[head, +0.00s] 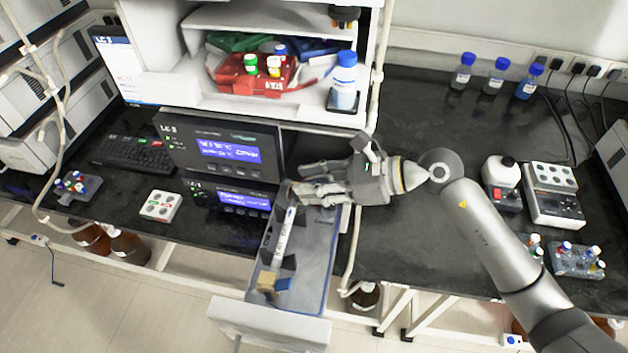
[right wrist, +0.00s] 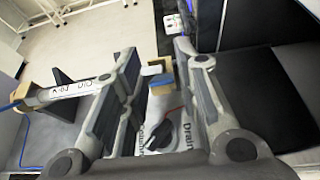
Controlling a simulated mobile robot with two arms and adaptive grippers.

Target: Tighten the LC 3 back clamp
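The grey drawer tray (head: 322,240) under the LC-3 instrument (head: 215,150) is pulled out. A labelled white column (head: 283,237) lies along it, with a tan clamp block (head: 267,282) at the near end; it also shows in the right wrist view (right wrist: 70,91). My right gripper (head: 296,182) is at the column's back end and hides it in the head view. In the right wrist view its fingers are apart, with a small tan and blue part (right wrist: 156,76) and a black knob (right wrist: 158,137) by a "Drain" label visible between them. I cannot tell contact. My left gripper is not in view.
A shelf with a red bin (head: 262,82) and a blue-capped bottle (head: 344,80) stands above. A keyboard (head: 133,153) and small white box (head: 160,206) are on the bench at left.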

